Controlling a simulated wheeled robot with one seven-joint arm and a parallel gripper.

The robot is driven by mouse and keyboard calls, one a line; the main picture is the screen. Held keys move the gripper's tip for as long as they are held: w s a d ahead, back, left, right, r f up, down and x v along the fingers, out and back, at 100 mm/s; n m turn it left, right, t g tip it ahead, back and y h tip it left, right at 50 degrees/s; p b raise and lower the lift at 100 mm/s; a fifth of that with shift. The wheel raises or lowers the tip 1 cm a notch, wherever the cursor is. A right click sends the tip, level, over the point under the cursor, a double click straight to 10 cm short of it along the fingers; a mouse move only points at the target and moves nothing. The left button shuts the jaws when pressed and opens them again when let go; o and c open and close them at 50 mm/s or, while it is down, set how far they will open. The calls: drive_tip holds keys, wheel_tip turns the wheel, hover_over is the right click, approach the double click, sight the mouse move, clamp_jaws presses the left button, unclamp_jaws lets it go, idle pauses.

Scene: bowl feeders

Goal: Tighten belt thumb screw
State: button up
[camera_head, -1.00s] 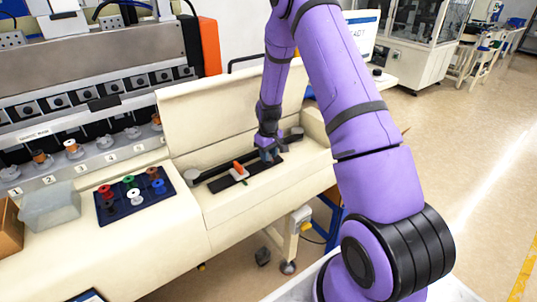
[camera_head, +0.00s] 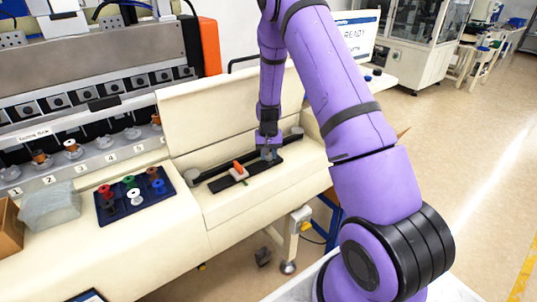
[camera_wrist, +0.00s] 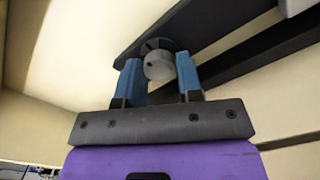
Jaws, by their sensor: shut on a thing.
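The thumb screw (camera_wrist: 158,65) is a round grey knob with a dark ring behind it on a black bar, seen in the wrist view. My gripper (camera_wrist: 158,75) has its blue fingers on either side of the knob and is shut on it. In the head view my gripper (camera_head: 268,153) points down at the right part of the black bar (camera_head: 262,168) in the open machine bay, and hides the screw there. An orange lever on a white block (camera_head: 238,171) sits on the bar to the left. The dark belt (camera_head: 215,167) runs behind the bar between two round ends.
The raised cream lid (camera_head: 215,110) stands behind the bay.

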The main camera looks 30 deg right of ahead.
idle(0.4)
drive_tip(key=o, duration=0.6)
drive_tip(key=shift+o, duration=0.2)
drive_tip(key=shift+r, duration=0.15)
wheel_tip(320, 180, up, 7)
drive_tip(key=shift+r, duration=0.15)
